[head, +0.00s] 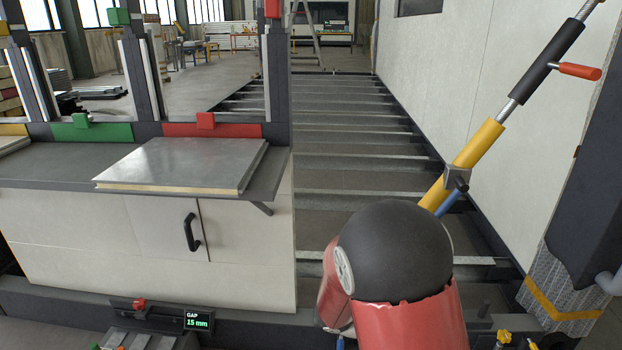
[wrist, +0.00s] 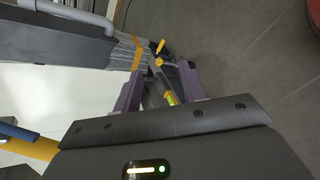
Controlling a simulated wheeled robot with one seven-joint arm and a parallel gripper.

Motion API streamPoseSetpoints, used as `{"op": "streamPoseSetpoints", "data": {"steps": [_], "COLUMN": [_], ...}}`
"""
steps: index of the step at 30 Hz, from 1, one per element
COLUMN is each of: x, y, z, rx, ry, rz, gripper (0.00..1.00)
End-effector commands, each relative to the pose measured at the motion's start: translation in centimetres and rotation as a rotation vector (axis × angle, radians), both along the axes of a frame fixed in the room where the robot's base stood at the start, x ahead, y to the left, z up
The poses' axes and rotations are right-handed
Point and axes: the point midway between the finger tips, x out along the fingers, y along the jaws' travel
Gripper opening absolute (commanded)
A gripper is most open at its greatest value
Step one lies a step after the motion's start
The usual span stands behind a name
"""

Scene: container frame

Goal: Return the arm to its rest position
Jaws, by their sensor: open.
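My gripper (wrist: 160,80) shows in the wrist view with its two purple fingers apart. Nothing is held between them. Beyond the fingers are a grey post with a wrapped, orange-banded end (wrist: 130,52) and small yellow fittings (wrist: 161,47) over the dark floor. In the head view, my red and black arm rises at the lower right and my gripper is not visible there.
A yellow and black prop (head: 475,148) with a red handle slants up beside my arm, near the white wall (head: 470,70). A grey panel (head: 185,163) lies on the bench (head: 60,170) at left. A joisted floor (head: 345,160) runs back between them.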

Motion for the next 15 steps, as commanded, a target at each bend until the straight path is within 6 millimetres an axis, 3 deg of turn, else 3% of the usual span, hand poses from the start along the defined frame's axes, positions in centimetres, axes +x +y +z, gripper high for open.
{"op": "streamPoseSetpoints", "data": {"steps": [1, 7, 15], "x": [-1.2, -5.7, -10.5], "y": [-0.2, 0.4, 3.3], "z": [1.4, 5.2, 10.5], "rx": [0.085, 0.405, 0.822], "ry": [-0.041, -0.180, -0.442], "rz": [-0.059, -0.238, -0.353], "gripper": [0.41, 0.41, 0.41]}}
